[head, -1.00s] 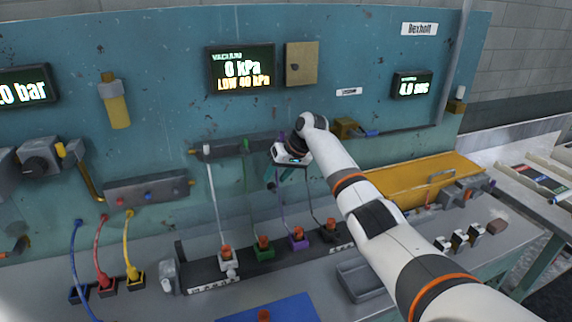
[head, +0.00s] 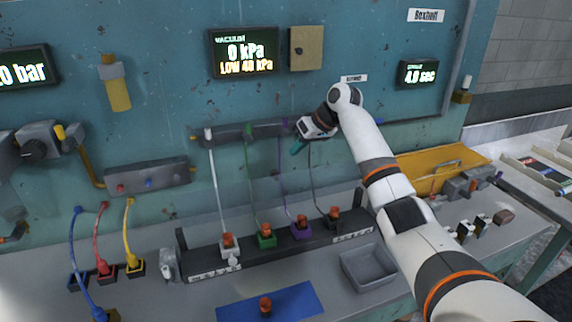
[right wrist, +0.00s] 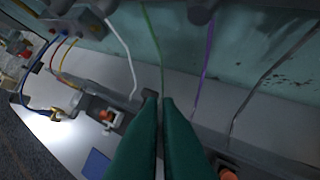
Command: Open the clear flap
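I cannot pick out a clear flap with certainty in either view. An amber-yellow panel (head: 440,168) with a metal handle lies at the right end of the bench in the head view, partly behind my right arm. My right gripper (head: 298,147) is in front of the blue back panel, near the grey tube bar (head: 235,131). It is left of the amber panel and apart from it. In the right wrist view its two teal fingers (right wrist: 160,98) are together and hold nothing that I can see. My left gripper is not in view.
White, green (right wrist: 152,40), purple (right wrist: 206,70) and dark tubes hang down to plugs in a black rack (head: 200,262). A grey tray (head: 368,265) and a blue mat (head: 270,303) lie in front. Blue, red and yellow cables stand at left.

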